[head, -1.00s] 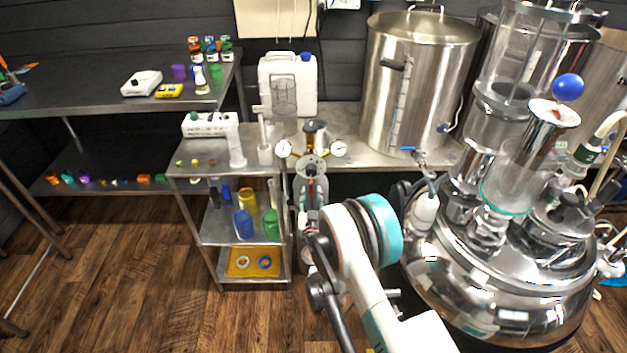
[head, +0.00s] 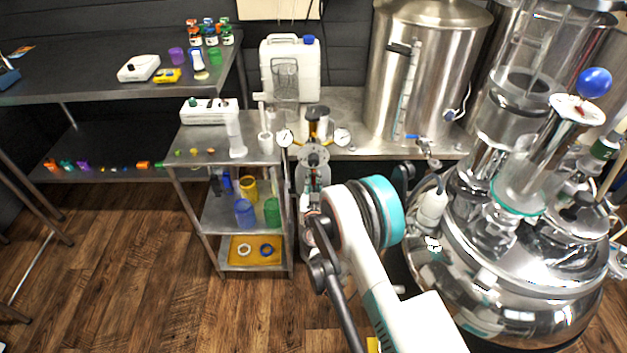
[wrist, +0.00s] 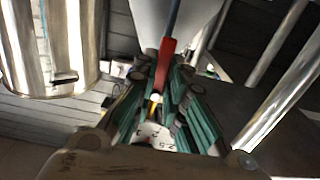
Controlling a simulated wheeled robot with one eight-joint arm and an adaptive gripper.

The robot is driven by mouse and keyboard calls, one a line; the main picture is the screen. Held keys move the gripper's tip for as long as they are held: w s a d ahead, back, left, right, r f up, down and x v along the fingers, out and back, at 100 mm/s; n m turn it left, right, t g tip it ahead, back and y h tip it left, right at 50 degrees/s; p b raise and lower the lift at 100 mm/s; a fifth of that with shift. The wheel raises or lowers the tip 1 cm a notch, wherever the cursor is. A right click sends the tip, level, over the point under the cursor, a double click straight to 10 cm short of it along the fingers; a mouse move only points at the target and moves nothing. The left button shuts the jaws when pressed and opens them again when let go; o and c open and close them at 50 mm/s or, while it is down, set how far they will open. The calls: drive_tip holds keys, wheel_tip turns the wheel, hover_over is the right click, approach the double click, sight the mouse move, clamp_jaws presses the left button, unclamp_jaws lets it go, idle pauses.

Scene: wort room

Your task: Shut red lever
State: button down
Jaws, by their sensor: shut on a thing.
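The red lever (wrist: 165,62) shows in the wrist view as a red grip on a dark rod, running upward from between my fingers. My gripper (wrist: 163,78) is shut on it, with a green-padded finger on each side. In the head view my arm reaches toward the steel device with two gauges (head: 314,154), beside the shelf cart. There my gripper is mostly hidden behind my own arm, and I cannot make out the lever clearly.
A steel shelf cart (head: 202,218) with cups and rings stands left of the device. A large shiny vessel (head: 500,290) is close on the right. A tall steel pot (head: 385,95) stands on the bench behind. The wooden floor (head: 120,270) at left is clear.

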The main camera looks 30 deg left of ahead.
drive_tip(key=shift+n, duration=0.3)
drive_tip(key=n, duration=0.5)
drive_tip(key=d+r+n, duration=0.1)
drive_tip(key=n, duration=0.5)
drive_tip(key=w+r+n, duration=0.1)
drive_tip(key=n, duration=0.5)
drive_tip(key=shift+d, duration=0.4)
drive_tip(key=shift+s+n, duration=0.1)
drive_tip(key=shift+n, duration=0.2)
drive_tip(key=c, duration=1.6)
unclamp_jaws()
drive_tip(key=shift+r, duration=0.1)
